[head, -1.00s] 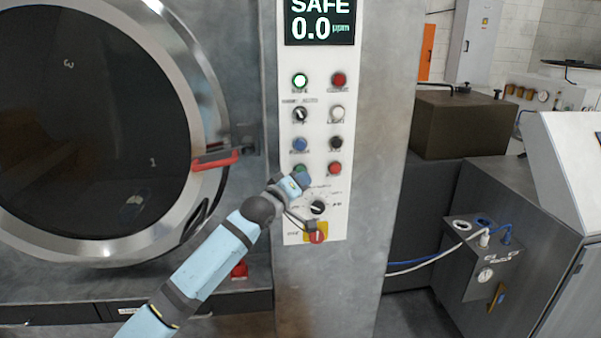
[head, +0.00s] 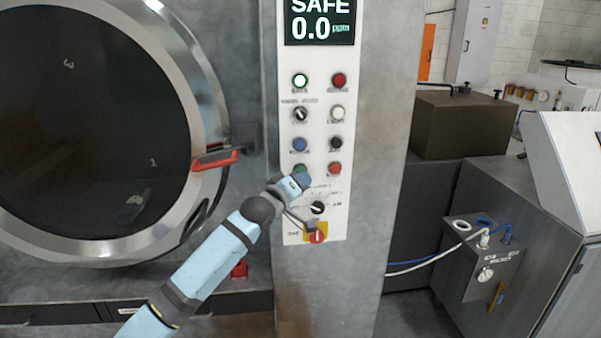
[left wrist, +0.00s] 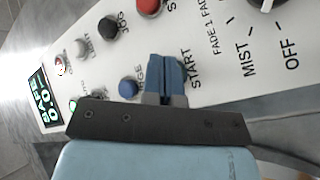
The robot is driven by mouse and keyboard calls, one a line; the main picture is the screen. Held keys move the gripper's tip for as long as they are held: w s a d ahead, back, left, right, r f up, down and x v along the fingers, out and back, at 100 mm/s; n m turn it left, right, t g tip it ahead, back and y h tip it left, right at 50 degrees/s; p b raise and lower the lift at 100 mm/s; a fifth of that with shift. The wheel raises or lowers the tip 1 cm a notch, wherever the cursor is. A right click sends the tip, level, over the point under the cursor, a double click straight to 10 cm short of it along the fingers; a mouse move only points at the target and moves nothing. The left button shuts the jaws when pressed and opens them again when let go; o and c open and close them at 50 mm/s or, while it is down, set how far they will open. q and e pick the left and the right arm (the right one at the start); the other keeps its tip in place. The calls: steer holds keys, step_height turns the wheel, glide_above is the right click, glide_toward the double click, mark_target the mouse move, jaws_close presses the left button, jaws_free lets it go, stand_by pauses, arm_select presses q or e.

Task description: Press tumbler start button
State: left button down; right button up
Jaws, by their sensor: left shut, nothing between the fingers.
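The white control panel (head: 319,125) stands upright on a metal column. The green start button (head: 300,168) is at the left of its lowest button row, with only its upper part showing above my gripper. My left gripper (head: 302,179) is shut and empty, its tips at this button. In the left wrist view the blue fingers (left wrist: 166,78) are together beside the START label (left wrist: 190,68) and hide the button. I cannot tell whether the tips touch it or whether it is pressed in. My right gripper is not in view.
A red button (head: 334,168) is just right of the green one, and a blue button (head: 300,144) is above it. A selector knob (head: 318,207) and a red-yellow switch (head: 317,236) are below. The round door (head: 90,130) with a red handle (head: 215,160) is at left.

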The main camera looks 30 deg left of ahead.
arm_select(q)
steer(key=shift+w+a, duration=0.25)
steer(key=shift+w, duration=0.1)
steer(key=shift+w+a, duration=0.3)
steer(key=shift+w, duration=0.05)
stand_by(0.8)
steer(key=shift+s+d+r+p, duration=0.1)
steer(key=shift+p, duration=0.3)
steer(key=shift+s+d+p, duration=0.4)
steer(key=shift+s+d, duration=0.05)
steer(key=shift+s, duration=0.2)
